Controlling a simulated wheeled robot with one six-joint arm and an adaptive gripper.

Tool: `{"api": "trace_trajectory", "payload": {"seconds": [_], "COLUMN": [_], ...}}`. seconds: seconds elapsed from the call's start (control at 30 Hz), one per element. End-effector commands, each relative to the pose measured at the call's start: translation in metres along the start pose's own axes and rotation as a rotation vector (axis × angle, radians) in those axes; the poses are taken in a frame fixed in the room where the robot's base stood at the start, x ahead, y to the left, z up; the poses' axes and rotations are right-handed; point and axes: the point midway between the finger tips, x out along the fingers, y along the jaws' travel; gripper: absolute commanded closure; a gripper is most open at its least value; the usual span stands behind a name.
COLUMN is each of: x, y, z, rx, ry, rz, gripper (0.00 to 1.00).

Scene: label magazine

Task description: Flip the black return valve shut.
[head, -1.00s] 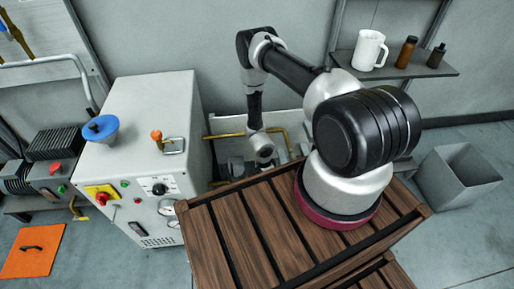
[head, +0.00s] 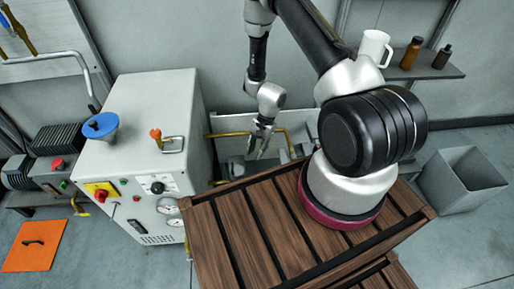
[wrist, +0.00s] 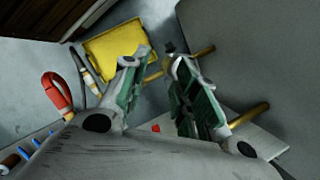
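My gripper (head: 261,153) hangs fingers down behind the wooden crate, near the brass pipe (head: 226,135) along the back wall. In the wrist view my gripper (wrist: 163,56) is open, with a clear gap between its green-padded fingers. A brass pipe (wrist: 204,51) runs behind the fingertips. A small dark piece (wrist: 170,47) shows beside the right fingertip at this pipe; it may be the black return valve, but it is too small and partly covered to be sure. I cannot tell whether the fingers touch it. No black valve handle is clear in the head view.
A white machine cabinet (head: 142,110) stands left of my gripper. A slatted wooden crate (head: 218,225) lies in front. The wrist view shows a yellow tray (wrist: 112,43), a red curved part (wrist: 57,94) and another brass pipe (wrist: 250,115). A grey bin (head: 458,180) stands right.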

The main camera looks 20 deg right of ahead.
Motion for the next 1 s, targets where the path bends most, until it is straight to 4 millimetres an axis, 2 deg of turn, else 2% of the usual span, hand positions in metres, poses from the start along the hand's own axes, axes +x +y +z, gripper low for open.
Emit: {"api": "trace_trajectory", "payload": {"seconds": [0.2, 0.43, 0.47, 0.57, 0.6, 0.63, 0.7, 0.77, 0.8, 0.9, 1.0], "x": [-0.012, -0.013, -0.013, -0.007, 0.0, 0.007, 0.029, 0.056, 0.075, 0.109, 0.121], "y": [-0.001, -0.001, -0.001, 0.004, 0.009, 0.015, 0.024, 0.028, 0.03, 0.042, 0.06], "z": [0.005, 0.005, 0.005, 0.007, 0.009, 0.011, 0.013, 0.004, -0.008, -0.045, -0.077], "rx": [-0.031, -0.032, -0.032, -0.029, -0.025, -0.021, 0.019, 0.11, 0.193, 0.423, 0.64], "ry": [-0.013, -0.014, -0.014, -0.022, -0.03, -0.039, -0.05, -0.005, 0.054, 0.246, 0.445], "rz": [0.001, 0.001, 0.001, 0.012, 0.024, 0.034, 0.047, 0.042, 0.036, 0.03, 0.047], "gripper": [0.71, 0.71, 0.72, 0.91, 0.98, 1.0, 1.0, 1.0, 1.0, 1.0, 1.0]}}
